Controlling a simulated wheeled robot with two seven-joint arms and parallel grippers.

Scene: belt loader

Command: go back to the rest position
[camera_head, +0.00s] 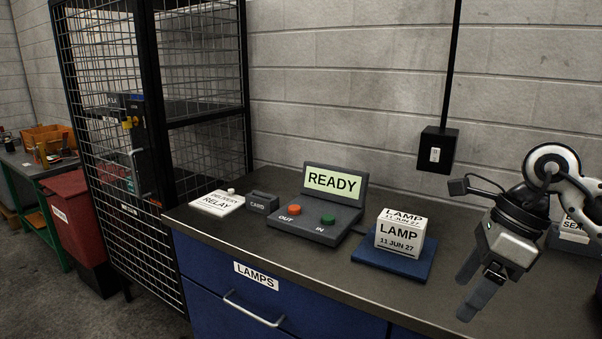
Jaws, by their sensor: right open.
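My right gripper (472,285) hangs over the right part of the dark counter (330,262), fingers pointing down and to the left. Its fingers are apart and nothing shows between them. My left gripper is not in view. A white box labelled LAMP, 11 JUN 27 (399,238) stands on a blue pad (392,262), to the left of my right gripper and apart from it. A console (318,225) with a screen reading READY (333,181) stands left of the box.
A white SEAL box (574,229) is partly behind my right arm. A mesh cage (105,120), red bin (73,215) and green bench stand left. A blue LAMPS drawer (250,300) is below.

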